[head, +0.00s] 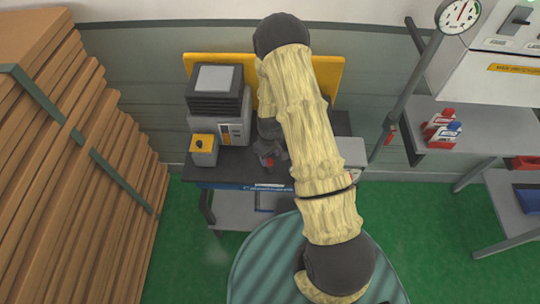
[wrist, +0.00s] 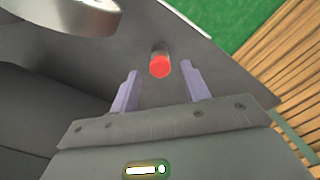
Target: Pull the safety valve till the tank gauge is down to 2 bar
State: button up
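A small red-ended knob (wrist: 160,66), which looks like the safety valve's pull, stands on a dark grey surface in the wrist view. My gripper (wrist: 160,69) is open, with one finger on each side of the knob and visible gaps between. A small red spot (head: 266,162) shows beside my arm's end in the head view; I cannot tell if it is the same knob. My arm mostly hides the gripper there. A round metal rim (wrist: 65,14) cuts into the wrist view; its face is hidden. A white dial gauge (head: 460,14) shows at top right, its numbers too small to read.
A dark bench (head: 205,176) with a grey machine (head: 216,128) and a small yellow-topped box (head: 203,150) stands against the wall. Stacked wooden boards (head: 60,170) fill the left. A grey shelf (head: 460,135) stands right. Green floor (head: 420,225) is clear at lower right.

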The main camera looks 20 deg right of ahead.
aim_at(270, 160)
notch_tip(270, 160, up, 17)
jog(key=b, duration=0.4)
jog(key=shift+r+b, duration=0.2)
jog(key=shift+b, duration=0.15)
dwell(0.4)
jog(key=shift+s, duration=0.1)
jog(key=s+r+m+t+b, duration=0.1)
jog(key=s+r+m, duration=0.4)
jog(key=s, duration=0.9)
jog(key=shift+r+t, duration=0.25)
jog(key=shift+t, duration=0.55)
jog(key=shift+s, duration=0.15)
